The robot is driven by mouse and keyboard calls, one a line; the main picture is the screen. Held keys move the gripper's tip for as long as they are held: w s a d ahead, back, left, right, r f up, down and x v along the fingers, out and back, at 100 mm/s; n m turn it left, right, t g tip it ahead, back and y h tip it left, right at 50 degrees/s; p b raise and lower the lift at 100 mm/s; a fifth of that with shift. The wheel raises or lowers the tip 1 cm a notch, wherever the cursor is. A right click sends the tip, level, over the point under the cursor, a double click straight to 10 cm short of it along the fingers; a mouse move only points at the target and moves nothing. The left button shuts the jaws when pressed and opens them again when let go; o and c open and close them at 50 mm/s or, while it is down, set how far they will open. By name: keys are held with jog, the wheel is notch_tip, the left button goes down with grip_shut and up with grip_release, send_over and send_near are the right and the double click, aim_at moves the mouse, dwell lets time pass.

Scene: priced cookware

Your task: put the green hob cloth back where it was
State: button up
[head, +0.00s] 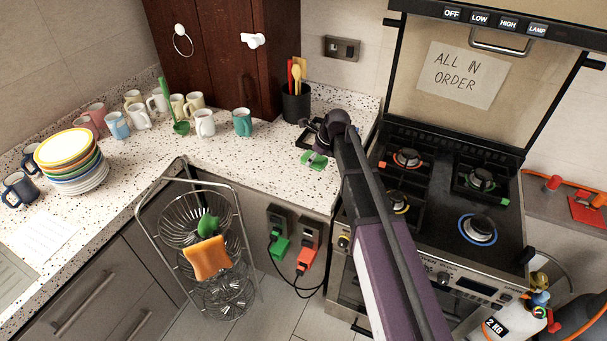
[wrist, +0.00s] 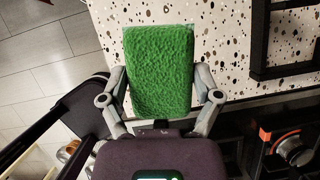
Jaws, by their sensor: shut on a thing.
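In the head view my gripper (head: 321,146) is partly hidden by my dark wrist. I cannot tell whether the cloth touches the counter or is held just above it.
A black frame (wrist: 256,45) lies on the counter beside the cloth. The gas stove (head: 437,213) has lit burners. A wire basket rack (head: 238,228) with an orange cloth (head: 207,258) stands below the counter. Mugs and a utensil pot (head: 296,106) stand behind. The counter's middle is clear.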

jog(key=shift+a+f, duration=0.1)
jog(key=shift+a, duration=0.05)
jog(key=shift+s, duration=0.1)
jog(key=s+f+n+b, duration=0.1)
jog(key=s, duration=1.3)
jog(key=shift+d+f+n+g+b, duration=0.3)
jog(key=shift+d+f+n+b, duration=0.05)
jog(key=shift+d+n+b, duration=0.05)
jog(key=shift+w, duration=0.15)
jog(key=w+a, duration=0.1)
jog(key=w, duration=0.3)
jog(key=w+f+b, duration=0.1)
jog(key=w, duration=0.4)
jog(key=w+a, duration=0.1)
jog(key=w, duration=0.4)
jog(key=shift+w+a+f, duration=0.2)
jog(key=shift+a, duration=0.15)
